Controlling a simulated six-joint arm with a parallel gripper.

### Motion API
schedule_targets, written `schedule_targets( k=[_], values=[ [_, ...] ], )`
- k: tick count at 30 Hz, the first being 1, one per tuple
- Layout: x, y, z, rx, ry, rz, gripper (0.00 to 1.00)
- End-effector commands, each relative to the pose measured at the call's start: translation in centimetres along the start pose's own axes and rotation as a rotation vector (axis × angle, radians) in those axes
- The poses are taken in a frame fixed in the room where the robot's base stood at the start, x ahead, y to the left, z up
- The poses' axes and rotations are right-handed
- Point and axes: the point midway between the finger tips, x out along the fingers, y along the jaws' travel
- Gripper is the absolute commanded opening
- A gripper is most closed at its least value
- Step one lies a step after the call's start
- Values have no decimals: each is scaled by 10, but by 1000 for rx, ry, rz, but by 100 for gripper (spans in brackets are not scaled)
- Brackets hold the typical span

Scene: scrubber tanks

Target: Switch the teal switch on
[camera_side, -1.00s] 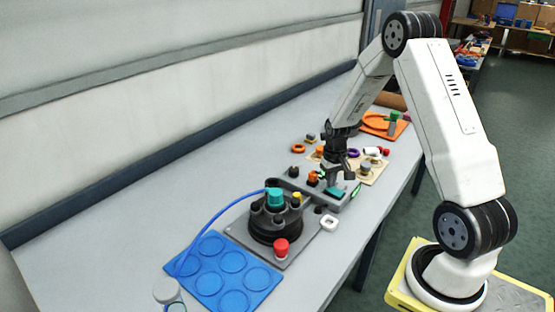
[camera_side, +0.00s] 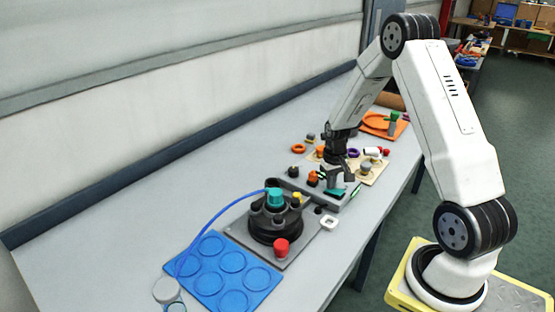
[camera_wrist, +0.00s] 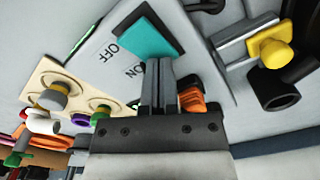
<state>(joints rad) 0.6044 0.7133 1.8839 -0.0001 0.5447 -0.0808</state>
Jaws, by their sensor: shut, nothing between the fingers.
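The teal switch (camera_wrist: 148,36) is a flat rocker on a light grey panel, with OFF and ON printed along its left side in the wrist view. It also shows in the side view (camera_side: 335,193), partly behind my gripper. My gripper (camera_wrist: 158,63) is shut and empty, its tips at the near edge of the teal switch, on the end by the ON label. In the side view my gripper (camera_side: 337,177) points down just above the switch. I cannot tell whether the tips touch it or which way the rocker is tilted.
An orange knob (camera_wrist: 191,98) sits right beside my fingers. A yellow knob (camera_wrist: 273,50) and a black tube (camera_wrist: 275,92) stand to the right. A beige board (camera_wrist: 60,82) with knobs lies left. A black round fixture (camera_side: 274,226) and blue tray (camera_side: 222,270) are nearer the side camera.

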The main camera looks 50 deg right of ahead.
Motion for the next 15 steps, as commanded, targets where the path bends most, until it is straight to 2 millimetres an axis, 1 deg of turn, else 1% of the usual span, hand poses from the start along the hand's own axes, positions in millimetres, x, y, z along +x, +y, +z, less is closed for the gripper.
schedule_targets(
  k=[15],
  values=[
    [-28,0,0,0,2,0,0]
  ],
)
